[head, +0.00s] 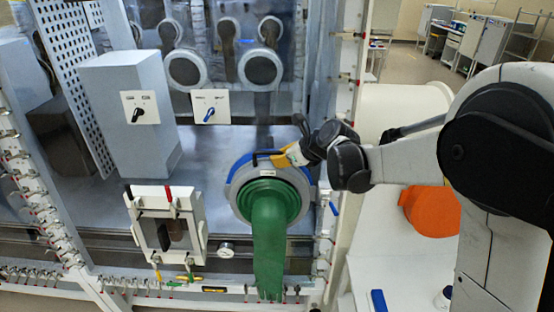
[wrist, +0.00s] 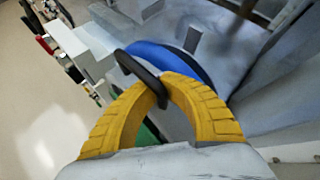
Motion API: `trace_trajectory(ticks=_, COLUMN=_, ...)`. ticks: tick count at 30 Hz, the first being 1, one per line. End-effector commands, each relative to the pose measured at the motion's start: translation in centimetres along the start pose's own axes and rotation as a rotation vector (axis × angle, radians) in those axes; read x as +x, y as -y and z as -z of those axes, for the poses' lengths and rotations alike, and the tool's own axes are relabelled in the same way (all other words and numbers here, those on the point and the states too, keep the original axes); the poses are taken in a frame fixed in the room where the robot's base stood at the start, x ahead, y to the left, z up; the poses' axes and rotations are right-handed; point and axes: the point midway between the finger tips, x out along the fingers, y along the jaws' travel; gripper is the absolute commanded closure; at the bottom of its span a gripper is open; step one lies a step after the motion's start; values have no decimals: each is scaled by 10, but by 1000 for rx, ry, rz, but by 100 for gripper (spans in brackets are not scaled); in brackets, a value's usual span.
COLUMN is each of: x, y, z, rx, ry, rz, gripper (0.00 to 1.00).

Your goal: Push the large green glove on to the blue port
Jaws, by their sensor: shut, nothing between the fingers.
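The large green glove (head: 268,235) hangs down from the round port in the lower middle of the head view. Its cuff sits at the grey ring, with the blue port (head: 233,188) rim showing around the upper left. My gripper (head: 279,159) is at the top right of the ring, its yellow fingers shut. In the wrist view the fingertips (wrist: 160,86) meet close to a black curved handle (wrist: 140,72), with the blue rim (wrist: 170,57) behind. Whether the fingers touch the handle is unclear. A sliver of green glove (wrist: 147,133) shows behind the fingers.
A square white framed hatch (head: 140,225) stands left of the port, with a round gauge (head: 226,250) between them. A grey box (head: 128,110) stands upper left. An orange round piece (head: 432,210) is at the right.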

Motion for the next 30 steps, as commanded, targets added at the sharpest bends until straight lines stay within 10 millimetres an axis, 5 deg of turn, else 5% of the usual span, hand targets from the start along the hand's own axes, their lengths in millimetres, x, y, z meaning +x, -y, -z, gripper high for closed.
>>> trace_trajectory(ticks=30, x=8, y=8, z=-2, rx=1, ry=1, rz=2, gripper=100)
